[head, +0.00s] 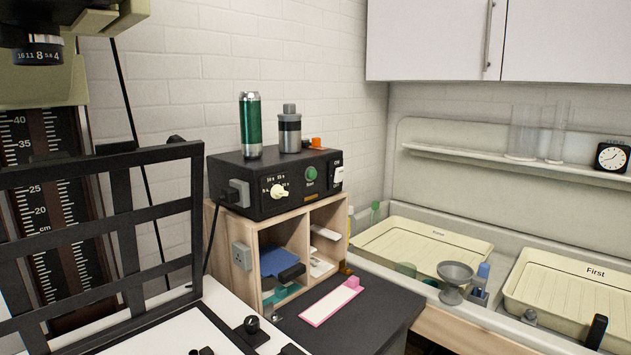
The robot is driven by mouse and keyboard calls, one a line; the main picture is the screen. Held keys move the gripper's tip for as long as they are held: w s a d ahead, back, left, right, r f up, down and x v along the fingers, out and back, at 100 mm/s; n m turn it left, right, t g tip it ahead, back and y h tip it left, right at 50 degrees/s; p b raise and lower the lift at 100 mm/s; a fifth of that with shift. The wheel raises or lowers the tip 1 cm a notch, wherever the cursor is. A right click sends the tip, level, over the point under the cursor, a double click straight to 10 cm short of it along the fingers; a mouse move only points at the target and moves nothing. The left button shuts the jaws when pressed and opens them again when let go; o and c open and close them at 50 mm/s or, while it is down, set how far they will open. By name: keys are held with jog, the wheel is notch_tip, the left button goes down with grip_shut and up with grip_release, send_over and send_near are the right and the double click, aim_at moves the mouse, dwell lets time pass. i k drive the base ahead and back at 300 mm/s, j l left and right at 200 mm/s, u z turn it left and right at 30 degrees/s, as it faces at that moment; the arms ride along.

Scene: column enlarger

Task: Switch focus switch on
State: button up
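A black control box (240,170) sits on top of a small wooden shelf unit beside the column enlarger. A white rocker switch (338,174) is at the right end of its front face, with small lettering above it that I cannot read surely. Its on or off position is too small to tell. A green round button (311,173) and a white knob (279,191) are to its left. I cannot make out my gripper in this view.
The enlarger column (50,190) and black easel frame (125,200) fill the left. A green can (250,125) and a grey canister (289,130) stand on the box. Cream trays (425,255) are at right. A dark object (596,332) at lower right is unclear.

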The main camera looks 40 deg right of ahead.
aim_at(339, 172)
jog(key=z, duration=0.45)
jog(key=k+z, duration=0.15)
jog(key=z, duration=0.25)
jog(key=k+z, duration=0.1)
jog(key=z, duration=0.35)
